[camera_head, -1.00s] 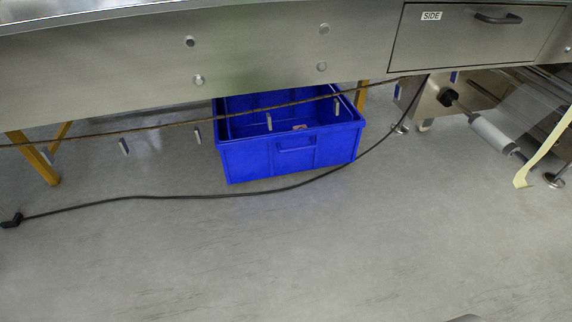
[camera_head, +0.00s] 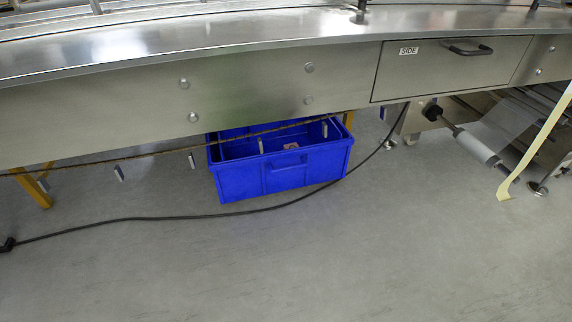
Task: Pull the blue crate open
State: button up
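The blue crate (camera_head: 240,183) stands on the floor below the steel machine bench, its back part under the bench. It is open at the top, and its front wall has a moulded handle (camera_head: 286,164). A small pale brownish item (camera_head: 291,145) shows inside; I cannot tell what it is. My gripper is not in view.
A black cable (camera_head: 215,215) lies across the floor close in front of the crate. A rope with hanging metal tabs (camera_head: 119,173) runs along below the bench. A drawer marked SIDE (camera_head: 450,65) is at right, above a film roll (camera_head: 470,144). The front floor is clear.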

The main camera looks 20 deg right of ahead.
aim_at(244, 173)
jog(key=i+l+u, duration=0.15)
jog(key=u, duration=0.7)
jog(key=i+l+u, duration=0.2)
jog(key=l, duration=0.15)
jog(key=l+u, duration=0.2)
jog(key=l, duration=0.15)
jog(key=i+l+u, duration=0.15)
jog(key=l, duration=0.25)
jog(key=i+l+u, duration=0.2)
jog(key=l, duration=1.25)
jog(key=i+u, duration=0.05)
